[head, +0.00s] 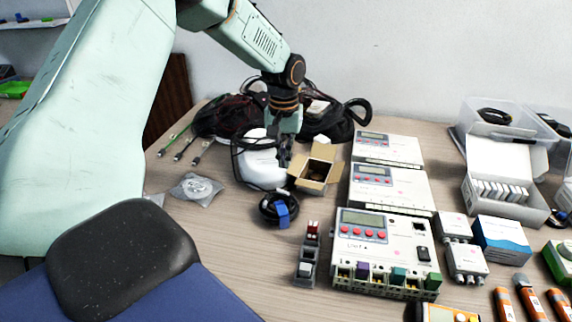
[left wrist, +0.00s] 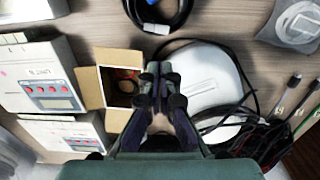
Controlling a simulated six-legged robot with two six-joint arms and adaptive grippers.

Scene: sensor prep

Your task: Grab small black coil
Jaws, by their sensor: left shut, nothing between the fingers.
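The small black coil (head: 268,211) lies on the table in front of the open cardboard box, with a blue band on its right side. In the left wrist view the black coil (left wrist: 178,22) is at the top edge, partly cut off. My left gripper (head: 284,160) is above the table behind the coil, between a white device and the cardboard box. In the left wrist view my left gripper (left wrist: 160,72) has its fingers together, with nothing between them, and is apart from the coil. My right gripper is not in view.
The open cardboard box (head: 330,170) stands just right of my left gripper. The white device (head: 258,171) with a black cable is on its left. Several control units (head: 388,190) stand to the right. A plastic bag (head: 197,187) lies left of the coil. Bare table lies in front of the coil.

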